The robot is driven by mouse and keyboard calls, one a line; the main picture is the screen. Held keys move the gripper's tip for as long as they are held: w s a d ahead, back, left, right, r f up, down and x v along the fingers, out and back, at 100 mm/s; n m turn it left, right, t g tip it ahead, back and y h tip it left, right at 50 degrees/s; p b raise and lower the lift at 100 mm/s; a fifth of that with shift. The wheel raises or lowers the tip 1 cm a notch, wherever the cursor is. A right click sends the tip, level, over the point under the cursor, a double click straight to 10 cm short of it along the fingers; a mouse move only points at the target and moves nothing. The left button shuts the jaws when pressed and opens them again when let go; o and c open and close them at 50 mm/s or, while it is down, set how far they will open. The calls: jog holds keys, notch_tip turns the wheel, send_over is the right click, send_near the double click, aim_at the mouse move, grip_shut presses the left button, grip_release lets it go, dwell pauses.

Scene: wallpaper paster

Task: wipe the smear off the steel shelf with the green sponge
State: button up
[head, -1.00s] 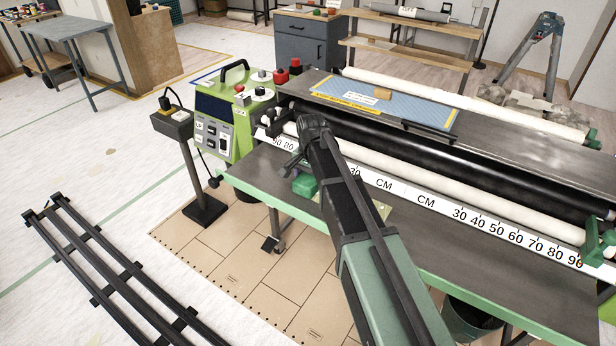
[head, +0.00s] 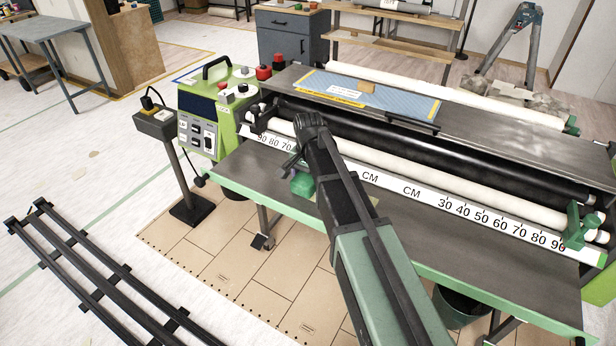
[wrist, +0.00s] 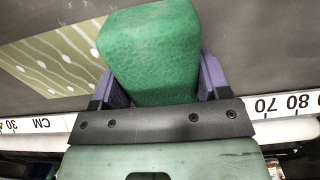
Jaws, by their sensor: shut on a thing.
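The green sponge (head: 302,184) is a block held in my gripper (head: 301,172), over the left part of the steel shelf (head: 470,240). In the wrist view the sponge (wrist: 150,50) sits between the two purple fingers of my gripper (wrist: 157,80), which are shut on it. The grey shelf surface (wrist: 265,40) lies behind it there. I cannot tell whether the sponge touches the shelf. I make out no smear in either view; my arm and the sponge hide part of the shelf.
A patterned paper piece (wrist: 50,60) lies on the shelf beside the sponge. A white ruler strip (head: 480,222) and white roller (head: 450,180) run behind the shelf. The green control box (head: 212,120) stands at its left end. The shelf's right part is clear.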

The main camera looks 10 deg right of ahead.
jog(key=shift+s+d+f, duration=0.1)
jog(key=shift+s+d, duration=1.9)
jog(key=shift+d, duration=0.05)
jog(key=shift+s+d, duration=0.55)
jog(key=shift+s+d, duration=0.85)
jog(key=shift+d, duration=0.05)
